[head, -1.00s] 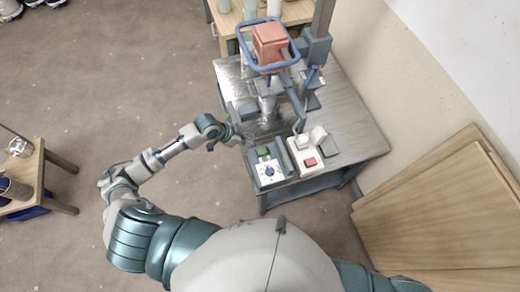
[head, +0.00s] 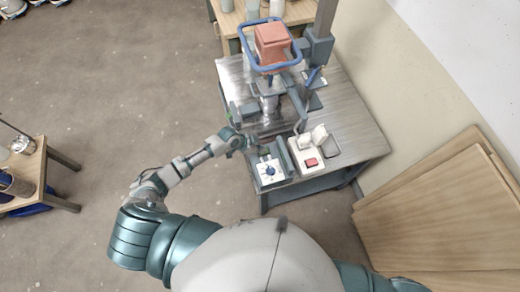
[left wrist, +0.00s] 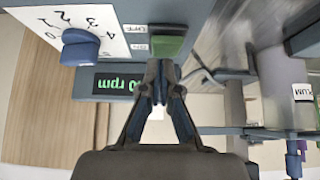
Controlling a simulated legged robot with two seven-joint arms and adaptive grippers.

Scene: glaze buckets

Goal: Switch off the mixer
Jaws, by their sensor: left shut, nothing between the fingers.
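The mixer (head: 271,42) has an orange motor head inside a blue guard ring. Its control box (head: 268,172) stands at the front of the metal table, with a blue dial (left wrist: 80,47) on a white numbered plate. In the left wrist view a green switch (left wrist: 171,43) sits beside OFF and ON labels. A lit green rpm display (left wrist: 118,84) is partly cut off by my finger. My left gripper (head: 259,150) is shut and empty at the control box; its fingertips (left wrist: 160,72) are right by the green switch. I cannot tell whether they touch. My right gripper is out of view.
A white box with a red button (head: 311,162) stands right of the control box. Wooden boards (head: 440,215) lean against the right wall. A wooden table (head: 28,178) stands at the left. The floor between is clear.

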